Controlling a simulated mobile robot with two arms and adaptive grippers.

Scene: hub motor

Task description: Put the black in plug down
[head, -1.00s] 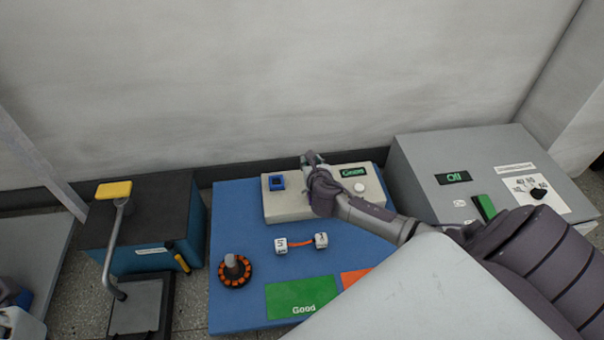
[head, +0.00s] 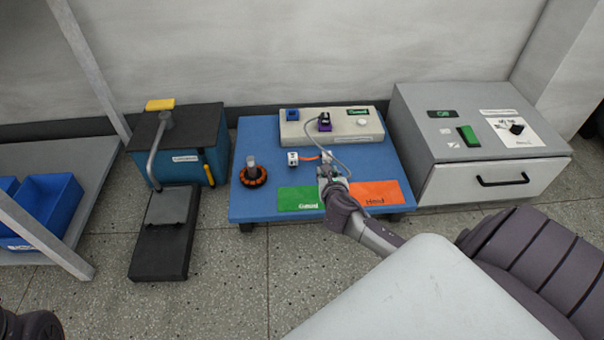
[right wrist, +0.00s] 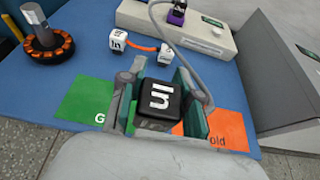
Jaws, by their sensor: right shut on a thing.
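The black In plug (right wrist: 160,98) is between the fingers of my right gripper (right wrist: 160,105), its "In" label facing up in the right wrist view. A grey cable (right wrist: 166,40) runs from it toward the purple plug (right wrist: 178,12) at the beige tester box. In the head view my right gripper (head: 328,177) is over the blue table (head: 250,207), near the border of the green and orange areas. The plug is mostly hidden there, and I cannot tell if it touches the table. My left gripper is not clearly in view.
The tester box (head: 352,129) has a blue socket (head: 292,114). White cubes (head: 293,159) joined by an orange wire lie before it. The orange-ringed hub motor part (head: 252,173) stands left. The green area (head: 299,199) looks mostly clear. A grey cabinet (head: 440,128) stands right.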

